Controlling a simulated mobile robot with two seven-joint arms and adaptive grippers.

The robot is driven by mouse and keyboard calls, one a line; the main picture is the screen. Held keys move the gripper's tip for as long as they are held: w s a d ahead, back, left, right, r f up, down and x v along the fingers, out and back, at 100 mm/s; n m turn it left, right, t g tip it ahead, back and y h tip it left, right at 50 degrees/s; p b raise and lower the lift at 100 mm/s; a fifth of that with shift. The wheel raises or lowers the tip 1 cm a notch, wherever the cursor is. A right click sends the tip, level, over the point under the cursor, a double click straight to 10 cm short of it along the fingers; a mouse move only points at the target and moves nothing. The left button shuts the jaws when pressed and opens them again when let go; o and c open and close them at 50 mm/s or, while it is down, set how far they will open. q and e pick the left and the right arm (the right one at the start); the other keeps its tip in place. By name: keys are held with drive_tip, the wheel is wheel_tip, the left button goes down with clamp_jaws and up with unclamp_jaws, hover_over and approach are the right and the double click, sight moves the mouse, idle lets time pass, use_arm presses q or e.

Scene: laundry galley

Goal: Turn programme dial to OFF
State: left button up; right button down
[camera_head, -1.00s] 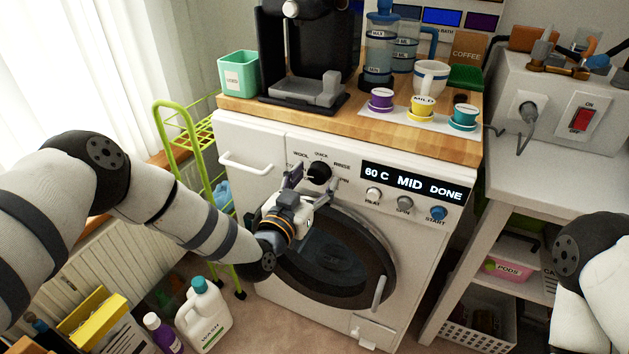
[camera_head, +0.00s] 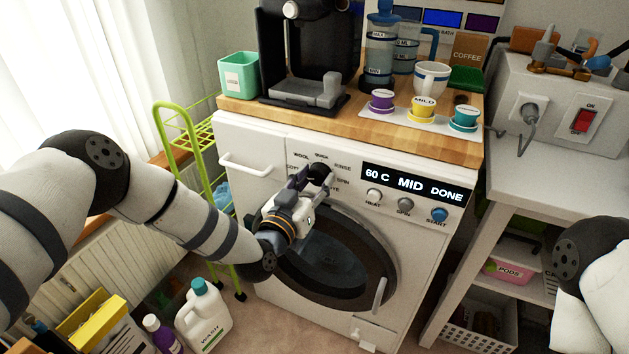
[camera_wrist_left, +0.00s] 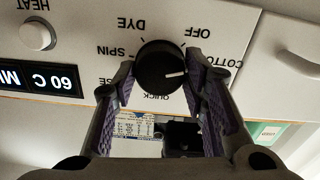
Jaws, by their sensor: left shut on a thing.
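The black round programme dial (camera_head: 319,170) is on the washing machine's front panel, left of the display. In the left wrist view the dial (camera_wrist_left: 160,64) appears upside down, with labels around it. OFF, COTTON, QUICK, SPIN and DYE are readable in full or part. Its white mark points right in that view, just below COTTON and away from OFF. My left gripper (camera_head: 311,178) is shut on the dial, one purple-padded finger at each side. It also shows in the left wrist view (camera_wrist_left: 164,78). The fingers hide some labels. My right gripper is out of view.
The round door (camera_head: 340,262) is under my gripper. A green cart (camera_head: 172,135) stands left; a wooden worktop (camera_head: 345,127) lies above.

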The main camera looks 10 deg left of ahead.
use_arm(q)
drive_tip(key=n+b, duration=0.1)
drive_tip(key=n, duration=0.5)
drive_tip(key=shift+f, duration=0.15)
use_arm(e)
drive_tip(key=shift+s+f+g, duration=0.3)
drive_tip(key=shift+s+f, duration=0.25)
use_arm(q)
drive_tip(key=shift+n, duration=0.3)
drive_tip(key=o, duration=1.2)
drive_tip(key=shift+s, duration=0.1)
drive_tip(key=shift+c, duration=0.2)
drive_tip(key=shift+a+f, duration=0.1)
drive_tip(key=shift+f, duration=0.1)
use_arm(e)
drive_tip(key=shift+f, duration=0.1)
use_arm(q)
drive_tip(key=shift+s+f, duration=0.15)
drive_tip(key=shift+s, duration=0.15)
drive_tip(key=r+v, duration=0.1)
drive_tip(key=v, duration=1)
drive_tip(key=shift+s+r, duration=0.1)
drive_tip(key=shift+r, duration=0.05)
